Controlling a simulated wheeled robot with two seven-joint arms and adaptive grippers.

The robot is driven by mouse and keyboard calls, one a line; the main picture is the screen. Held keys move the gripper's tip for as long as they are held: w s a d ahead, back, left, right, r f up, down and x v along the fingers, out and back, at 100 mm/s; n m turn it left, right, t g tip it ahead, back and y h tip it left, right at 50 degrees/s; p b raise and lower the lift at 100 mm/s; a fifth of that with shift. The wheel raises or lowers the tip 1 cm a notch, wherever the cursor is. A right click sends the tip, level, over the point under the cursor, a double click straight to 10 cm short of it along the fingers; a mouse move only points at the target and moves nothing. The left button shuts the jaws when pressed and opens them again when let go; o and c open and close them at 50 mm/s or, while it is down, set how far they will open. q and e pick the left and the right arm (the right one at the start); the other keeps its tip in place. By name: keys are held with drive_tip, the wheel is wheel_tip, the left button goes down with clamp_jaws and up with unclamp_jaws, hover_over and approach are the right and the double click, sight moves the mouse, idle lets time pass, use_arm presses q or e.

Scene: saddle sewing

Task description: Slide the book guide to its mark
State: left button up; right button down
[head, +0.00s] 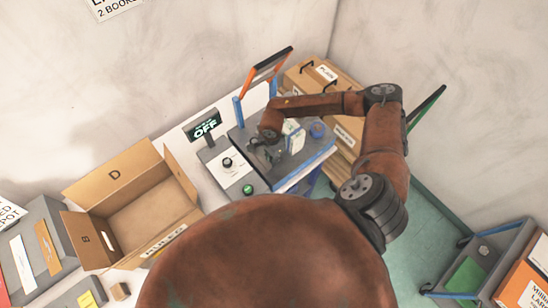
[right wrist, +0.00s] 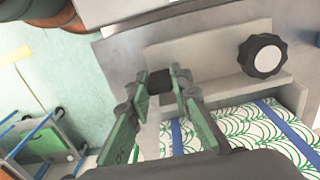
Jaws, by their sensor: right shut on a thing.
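In the right wrist view, the book guide (right wrist: 210,50) is a pale grey plate with a black tab (right wrist: 160,82) at its edge and a round black-and-white knob (right wrist: 262,55). My right gripper (right wrist: 160,84) has its green fingers on both sides of the black tab and is shut on it. A green-and-white wave-patterned book (right wrist: 240,130) with blue bands lies beside the guide, partly hidden by my gripper. In the head view, my right gripper (head: 265,145) is small, over the grey machine bed (head: 307,167). The mark cannot be made out. My left gripper is not in view.
A display reading OFF (head: 204,128) stands by a panel with a black knob and green button (head: 248,189). An open cardboard box (head: 150,205) is at left. Wooden crates (head: 318,78) stand behind the machine. Floor (head: 430,205) is clear at right; a cart (head: 485,260) stands there.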

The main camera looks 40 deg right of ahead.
drive_tip(key=c, duration=1.7)
unclamp_jaws()
drive_tip(key=shift+d, duration=0.15)
drive_tip(key=shift+c, duration=0.2)
wheel_tip(320, 180, up, 12)
